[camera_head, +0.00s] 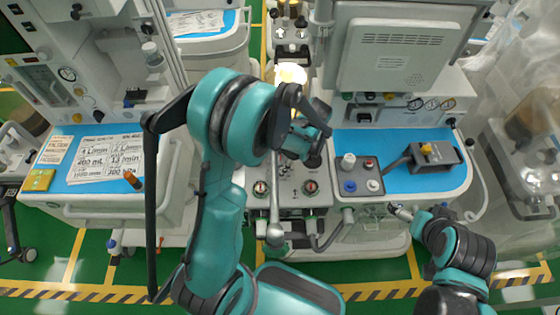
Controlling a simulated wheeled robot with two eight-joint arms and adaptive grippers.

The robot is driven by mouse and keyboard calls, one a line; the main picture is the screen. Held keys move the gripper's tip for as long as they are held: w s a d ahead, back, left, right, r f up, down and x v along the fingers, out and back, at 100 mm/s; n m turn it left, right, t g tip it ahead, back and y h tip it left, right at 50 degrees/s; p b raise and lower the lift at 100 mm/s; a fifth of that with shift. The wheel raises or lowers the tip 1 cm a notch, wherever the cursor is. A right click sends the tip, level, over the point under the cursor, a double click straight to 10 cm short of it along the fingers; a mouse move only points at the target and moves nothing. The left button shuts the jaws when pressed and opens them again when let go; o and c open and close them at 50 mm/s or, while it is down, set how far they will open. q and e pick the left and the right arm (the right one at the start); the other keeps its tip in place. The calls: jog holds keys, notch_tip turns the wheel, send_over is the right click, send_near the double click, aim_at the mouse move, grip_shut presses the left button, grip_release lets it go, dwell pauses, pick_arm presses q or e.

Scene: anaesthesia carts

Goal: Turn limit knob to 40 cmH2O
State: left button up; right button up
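My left arm reaches up through the middle of the view. Its dark gripper (316,148) points down over the central machine, close to the left edge of the blue work surface. The arm hides much of what lies below it, and I cannot tell whether its fingers are open or touch anything. I cannot single out the limit knob or read a scale; it may be hidden by the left gripper. My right gripper (402,211) is low at the right, by the front edge of the blue work surface (415,187). Its fingers are too small to judge.
A grey monitor (395,55) stands behind. A cart with paper signs (104,158) stands left.

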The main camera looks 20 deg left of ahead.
pick_arm(q)
jog(key=c, duration=0.9)
jog(key=shift+m+t+y+b, duration=0.3)
jog(key=shift+m+t+b, duration=0.15)
jog(key=shift+m, duration=1.15)
jog(key=o, duration=1.2)
jog(key=shift+c, duration=0.2)
jog(key=shift+r, duration=0.1)
jog(key=v, duration=1.2)
jog(key=shift+s, duration=0.1)
